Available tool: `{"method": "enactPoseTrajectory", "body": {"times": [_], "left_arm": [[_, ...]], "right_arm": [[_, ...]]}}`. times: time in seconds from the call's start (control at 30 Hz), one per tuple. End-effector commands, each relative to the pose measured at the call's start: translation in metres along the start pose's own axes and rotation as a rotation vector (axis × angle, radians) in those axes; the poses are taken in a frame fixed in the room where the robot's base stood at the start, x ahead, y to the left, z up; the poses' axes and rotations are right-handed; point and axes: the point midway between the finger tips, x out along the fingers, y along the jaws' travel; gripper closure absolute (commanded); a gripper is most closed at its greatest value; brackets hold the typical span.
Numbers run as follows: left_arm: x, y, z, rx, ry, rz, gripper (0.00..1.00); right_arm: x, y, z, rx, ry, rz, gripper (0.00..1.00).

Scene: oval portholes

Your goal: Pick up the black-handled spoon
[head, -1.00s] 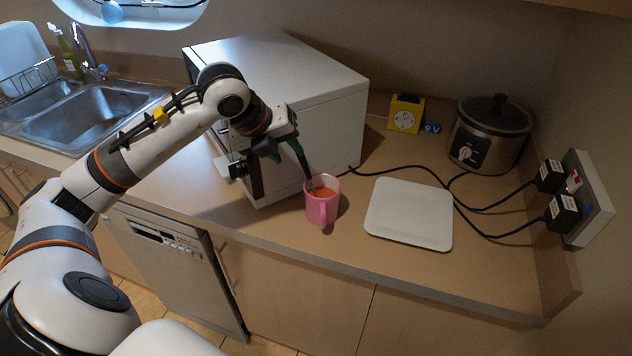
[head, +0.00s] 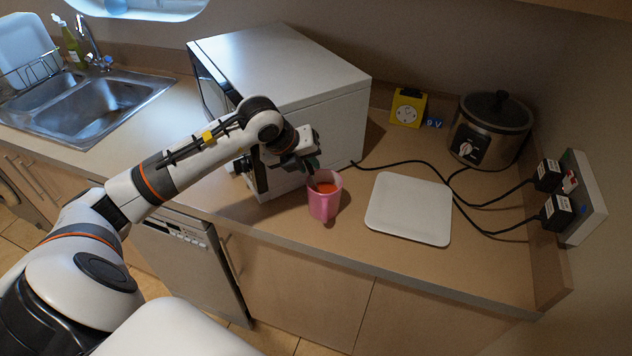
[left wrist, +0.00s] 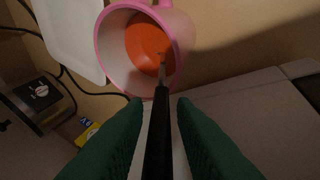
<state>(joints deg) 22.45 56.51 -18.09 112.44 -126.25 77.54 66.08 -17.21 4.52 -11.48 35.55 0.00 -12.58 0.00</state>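The pink mug (head: 324,206) stands on the counter in front of the white microwave, with orange-red contents. It also shows in the left wrist view (left wrist: 186,45). The black-handled spoon (left wrist: 158,135) leans in the mug, its handle sticking out towards my gripper. In the head view the handle is mostly hidden by the gripper. My left gripper (head: 312,167) is just above the mug. In the left wrist view its green fingers (left wrist: 158,115) are apart, one on each side of the handle, with gaps showing. My right gripper is in neither view.
The microwave (head: 290,70) stands close behind my left gripper. A white square plate (head: 409,209) lies right of the mug. Cables cross the counter behind it to wall plugs.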

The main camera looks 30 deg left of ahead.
Motion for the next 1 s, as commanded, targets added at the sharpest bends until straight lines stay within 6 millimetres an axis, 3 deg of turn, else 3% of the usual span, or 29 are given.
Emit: {"method": "enactPoseTrajectory", "body": {"times": [0.03, 0.13, 0.63, 0.77, 1.0], "left_arm": [[0.000, 0.000, 0.000, 0.000, 0.000, 0.000, 0.85], [0.000, 0.000, 0.000, 0.000, 0.000, 0.000, 1.00], [-0.006, 0.003, -0.003, 0.000, 0.002, 0.001, 1.00], [-0.017, 0.008, -0.008, 0.000, 0.004, 0.002, 1.00], [-0.053, 0.025, -0.023, 0.001, 0.006, 0.004, 1.00]], "right_arm": [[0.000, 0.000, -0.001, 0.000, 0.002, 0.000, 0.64], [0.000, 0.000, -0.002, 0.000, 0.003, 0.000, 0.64], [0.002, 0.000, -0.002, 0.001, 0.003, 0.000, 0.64], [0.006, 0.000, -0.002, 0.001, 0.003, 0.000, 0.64], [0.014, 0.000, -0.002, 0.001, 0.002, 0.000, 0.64]]}}
